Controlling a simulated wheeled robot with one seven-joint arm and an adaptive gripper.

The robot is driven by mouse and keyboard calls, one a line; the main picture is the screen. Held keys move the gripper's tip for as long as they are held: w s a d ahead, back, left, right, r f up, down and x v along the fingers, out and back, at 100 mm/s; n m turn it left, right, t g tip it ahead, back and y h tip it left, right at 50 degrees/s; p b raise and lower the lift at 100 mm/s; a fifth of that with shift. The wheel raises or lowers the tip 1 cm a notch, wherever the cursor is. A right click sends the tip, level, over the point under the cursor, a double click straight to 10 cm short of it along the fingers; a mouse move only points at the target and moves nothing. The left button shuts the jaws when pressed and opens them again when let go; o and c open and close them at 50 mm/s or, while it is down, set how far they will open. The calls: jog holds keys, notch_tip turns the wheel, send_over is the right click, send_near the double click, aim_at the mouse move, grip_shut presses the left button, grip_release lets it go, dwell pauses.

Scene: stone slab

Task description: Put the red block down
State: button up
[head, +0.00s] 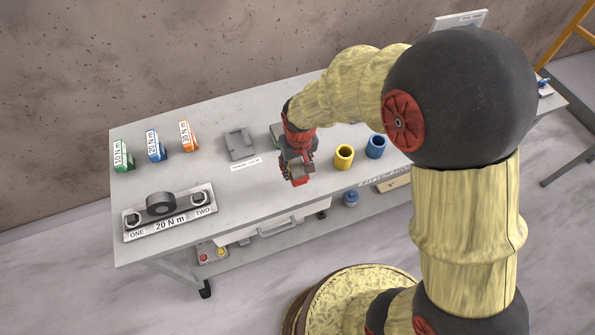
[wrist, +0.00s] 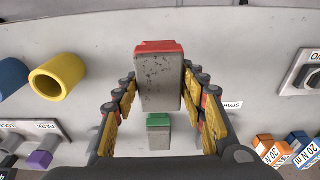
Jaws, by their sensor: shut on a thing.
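The red block (wrist: 160,78) has a worn grey body with a red end. My gripper (wrist: 158,100) is shut on it, with the yellow-padded fingers on both sides in the wrist view. In the head view my gripper (head: 297,166) is over the middle of the table, near its front edge, and the block's red part (head: 300,181) shows below it. I cannot tell whether the block touches the tabletop. A green-topped grey block (wrist: 158,134) stands beyond the held block in the wrist view; in the head view it is partly hidden behind my gripper.
A yellow cup (head: 344,157) and a blue cup (head: 376,146) stand to the right on the grey table (head: 240,190). To the left are a labelled fixture (head: 170,208), a grey holder (head: 240,145), and green, blue and orange (head: 186,136) torque-marked items. The tabletop between fixture and gripper is clear.

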aim_at(299, 164)
jog(key=shift+w+d+f, duration=0.2)
jog(key=shift+w+f, duration=0.4)
jog(key=shift+f, duration=0.15)
jog(key=shift+w+f+b, duration=0.15)
jog(key=shift+f+b, duration=0.15)
jog(key=shift+f, duration=0.6)
jog(key=shift+w+f+b, duration=0.15)
jog(key=shift+f+b, duration=0.15)
jog(key=shift+f, duration=0.6)
jog(key=shift+f, duration=0.15)
jog(key=o, duration=1.4)
jog(key=r, duration=0.4)
jog(key=s+r+p, duration=0.1)
jog(key=r, duration=0.3)
jog(key=r+p, duration=0.1)
jog(key=r, duration=0.3)
jog(key=shift+s+d+r, duration=0.15)
jog(key=shift+s+d, duration=0.1)
